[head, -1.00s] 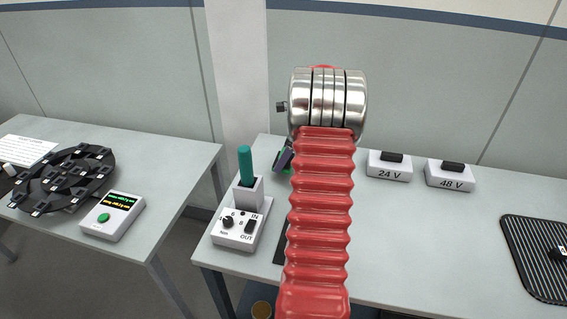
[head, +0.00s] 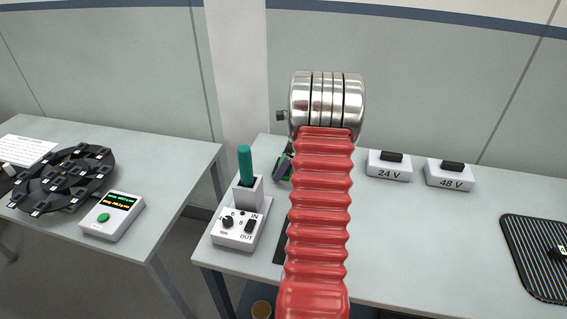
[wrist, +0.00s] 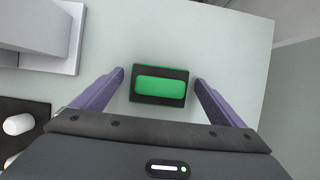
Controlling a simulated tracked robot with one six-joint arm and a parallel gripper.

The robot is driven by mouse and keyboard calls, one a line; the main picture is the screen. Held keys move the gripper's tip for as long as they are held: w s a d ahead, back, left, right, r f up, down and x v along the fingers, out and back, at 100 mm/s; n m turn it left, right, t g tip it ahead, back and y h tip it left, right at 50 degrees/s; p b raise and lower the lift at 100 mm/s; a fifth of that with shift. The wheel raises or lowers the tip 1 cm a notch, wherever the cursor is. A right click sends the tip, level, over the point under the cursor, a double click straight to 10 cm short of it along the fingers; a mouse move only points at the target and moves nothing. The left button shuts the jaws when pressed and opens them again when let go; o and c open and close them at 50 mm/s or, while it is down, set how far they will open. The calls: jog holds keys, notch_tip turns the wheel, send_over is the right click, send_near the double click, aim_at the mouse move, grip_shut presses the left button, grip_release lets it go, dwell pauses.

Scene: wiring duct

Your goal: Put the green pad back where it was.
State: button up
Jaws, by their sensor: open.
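The green pad (wrist: 160,87) is a rounded rectangle framed by a dark rectangular border. It lies on the pale table in the wrist view. My gripper (wrist: 159,76) is open, with one purple finger on each side of the pad and a visible gap at both sides. The fingers look empty, and how high they are above the table is unclear. In the head view only a small purple part of my gripper (head: 283,167) shows beside my red arm, with a bit of green near it. My arm hides the rest.
A white control box (head: 239,228) and a grey holder with a teal handle (head: 245,165) stand left of my arm. The 24 V block (head: 389,171) and 48 V block (head: 450,180) stand right. A ribbed black mat (head: 530,262) lies far right. The right tabletop is mostly clear.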

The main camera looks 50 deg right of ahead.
jog(key=v, duration=1.2)
jog(key=shift+s, duration=0.1)
dwell(0.8)
